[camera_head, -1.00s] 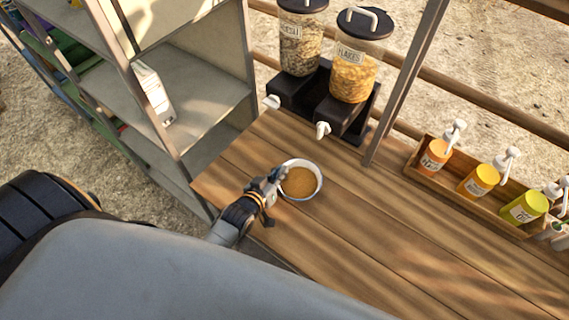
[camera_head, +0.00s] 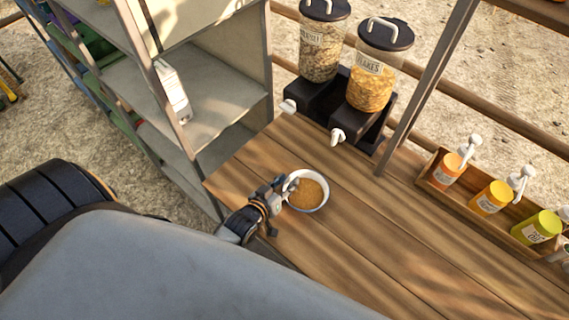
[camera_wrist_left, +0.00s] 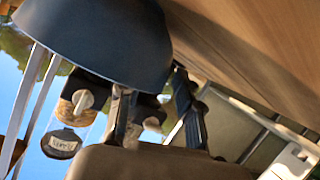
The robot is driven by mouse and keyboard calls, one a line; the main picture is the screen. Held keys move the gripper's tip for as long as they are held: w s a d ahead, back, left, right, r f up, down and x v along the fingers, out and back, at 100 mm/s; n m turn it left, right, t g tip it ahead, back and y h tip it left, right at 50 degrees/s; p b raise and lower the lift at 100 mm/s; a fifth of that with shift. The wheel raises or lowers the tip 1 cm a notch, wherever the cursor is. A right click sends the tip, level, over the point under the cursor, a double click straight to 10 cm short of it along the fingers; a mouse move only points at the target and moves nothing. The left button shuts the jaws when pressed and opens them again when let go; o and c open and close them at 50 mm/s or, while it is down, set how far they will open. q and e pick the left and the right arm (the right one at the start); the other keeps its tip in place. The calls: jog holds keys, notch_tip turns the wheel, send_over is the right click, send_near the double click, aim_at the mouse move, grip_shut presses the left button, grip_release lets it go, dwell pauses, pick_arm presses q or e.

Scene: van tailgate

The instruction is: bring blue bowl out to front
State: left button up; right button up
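The bowl (camera_head: 322,203) stands on the wooden counter near its front left edge. It is pale inside with a bluish outside and holds brown food. In the left wrist view its outside looks dark blue-grey (camera_wrist_left: 100,40). My left gripper (camera_head: 288,185) is at the bowl's left rim, with one finger reaching over the rim. In the left wrist view my left gripper (camera_wrist_left: 155,95) has its fingers spread apart, one passing behind the bowl's rim and one beside its outer wall. It is open. My right gripper is not in view.
Two cereal dispensers (camera_head: 371,90) stand behind the bowl. A wooden tray (camera_head: 432,188) with several sauce bottles is at the right. A grey shelf unit (camera_head: 225,90) stands left of the counter (camera_head: 400,240). The counter is clear right of the bowl.

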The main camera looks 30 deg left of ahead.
pick_arm(q)
jog(key=v, duration=1.2)
